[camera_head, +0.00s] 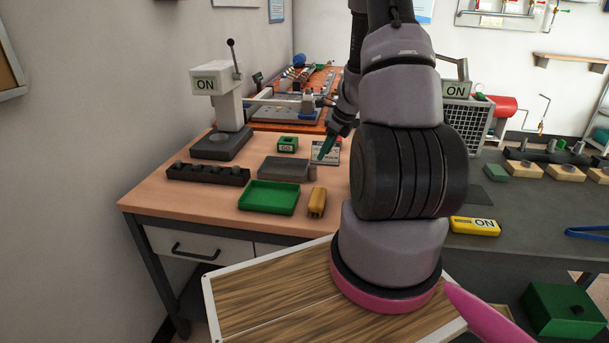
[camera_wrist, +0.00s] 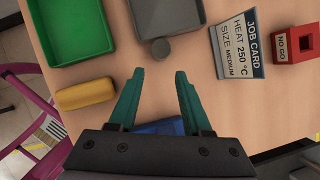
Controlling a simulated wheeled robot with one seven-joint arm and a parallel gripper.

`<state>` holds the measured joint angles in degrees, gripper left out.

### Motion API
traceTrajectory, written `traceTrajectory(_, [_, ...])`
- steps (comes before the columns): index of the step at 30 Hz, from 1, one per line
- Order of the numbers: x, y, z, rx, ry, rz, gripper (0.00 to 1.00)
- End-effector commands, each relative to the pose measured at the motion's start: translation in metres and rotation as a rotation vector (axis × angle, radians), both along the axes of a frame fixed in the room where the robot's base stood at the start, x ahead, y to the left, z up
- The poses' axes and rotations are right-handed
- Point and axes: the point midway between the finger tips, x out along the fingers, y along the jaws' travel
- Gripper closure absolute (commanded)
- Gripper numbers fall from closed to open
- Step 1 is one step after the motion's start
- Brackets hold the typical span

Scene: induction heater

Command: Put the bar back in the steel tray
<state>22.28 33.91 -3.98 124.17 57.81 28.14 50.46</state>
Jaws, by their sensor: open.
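The steel tray (camera_head: 285,168) is a grey, shallow tray on the wooden bench; part of it shows at the top of the wrist view (camera_wrist: 182,12). A short grey cylinder (camera_head: 313,173), probably the bar, stands upright at the tray's right end. In the wrist view its round top (camera_wrist: 160,47) shows at the tray's near edge; I cannot tell whether they touch. My gripper (camera_head: 322,154) has teal fingers and is above the bench, right of the tray. In the wrist view the fingers (camera_wrist: 158,74) are open and empty, short of the cylinder.
A green tray (camera_head: 268,197) and a yellow block (camera_head: 317,202) lie in front of the steel tray. A dark holder (camera_head: 208,175) is on the left. A job card (camera_wrist: 240,45) and a red NO GO block (camera_wrist: 295,45) stand right. A blue object (camera_wrist: 160,127) is partly hidden below my gripper.

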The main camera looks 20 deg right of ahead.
Motion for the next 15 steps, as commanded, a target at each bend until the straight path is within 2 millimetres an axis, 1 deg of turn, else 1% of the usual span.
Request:
traceTrajectory(1, [0.002,0.003,-0.009,0.004,0.004,0.0,0.51])
traceTrajectory(3, [0.005,0.006,-0.02,0.004,0.005,0.0,0.51])
traceTrajectory(6, [0.01,0.009,-0.032,0.003,0.002,0.002,0.51])
traceTrajectory(13, [0.018,0.014,-0.048,0.002,0.002,0.004,0.51])
traceTrajectory(15, [0.022,0.017,-0.057,0.002,0.002,0.004,0.51])
